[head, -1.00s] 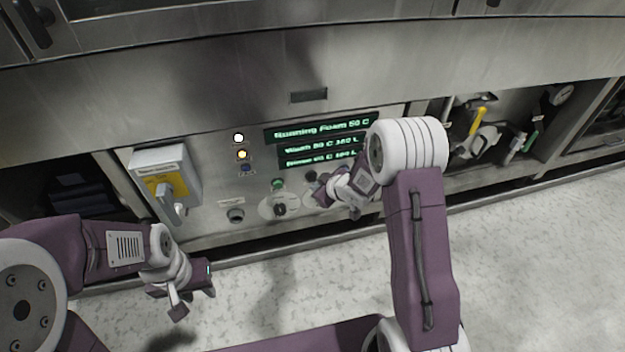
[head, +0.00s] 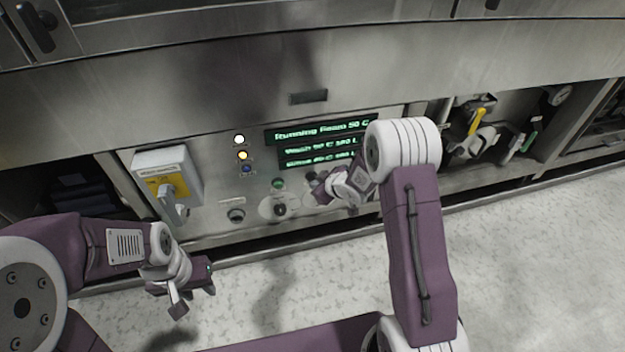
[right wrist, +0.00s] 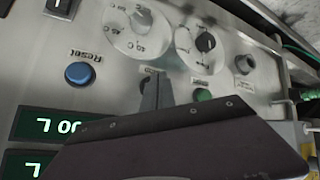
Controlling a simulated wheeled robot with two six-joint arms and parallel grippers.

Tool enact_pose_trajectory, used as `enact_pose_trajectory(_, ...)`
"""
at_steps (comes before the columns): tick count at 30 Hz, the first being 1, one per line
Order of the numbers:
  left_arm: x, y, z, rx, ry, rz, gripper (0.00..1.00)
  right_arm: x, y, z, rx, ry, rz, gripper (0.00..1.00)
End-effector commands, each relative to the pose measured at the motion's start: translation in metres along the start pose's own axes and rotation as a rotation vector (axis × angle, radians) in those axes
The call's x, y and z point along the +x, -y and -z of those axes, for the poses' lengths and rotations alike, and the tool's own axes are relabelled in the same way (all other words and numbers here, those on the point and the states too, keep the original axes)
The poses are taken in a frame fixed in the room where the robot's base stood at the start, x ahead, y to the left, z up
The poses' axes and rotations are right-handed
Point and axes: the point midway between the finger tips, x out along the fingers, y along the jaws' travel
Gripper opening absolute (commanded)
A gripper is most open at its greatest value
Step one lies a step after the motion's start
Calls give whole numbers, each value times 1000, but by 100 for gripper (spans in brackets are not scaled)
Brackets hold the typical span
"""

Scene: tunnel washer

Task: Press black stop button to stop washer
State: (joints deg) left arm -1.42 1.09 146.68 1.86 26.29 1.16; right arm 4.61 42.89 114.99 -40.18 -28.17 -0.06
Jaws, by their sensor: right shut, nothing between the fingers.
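The black stop button was visible in the earlier head view. Whether the tips touch the black button cannot be seen. The display (head: 318,132) is lit and reads "Running". My left gripper (head: 196,292) hangs at the lower left, away from the panel; its jaw opening is unclear.
A blue Reset button (right wrist: 79,74) and dials (right wrist: 205,42) lie close to my right fingers. A grey box with a lever handle (head: 168,180) sticks out at the panel's left. The floor in front is clear.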

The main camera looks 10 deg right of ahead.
Motion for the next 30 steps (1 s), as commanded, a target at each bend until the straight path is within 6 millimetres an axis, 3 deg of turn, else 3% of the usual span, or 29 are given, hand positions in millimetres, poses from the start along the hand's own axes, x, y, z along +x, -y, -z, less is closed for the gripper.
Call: enact_pose_trajectory(30, -4, 0, 0, 0, 0, 0, 36, 3, -2, 2, -1, -2, -1, 0)
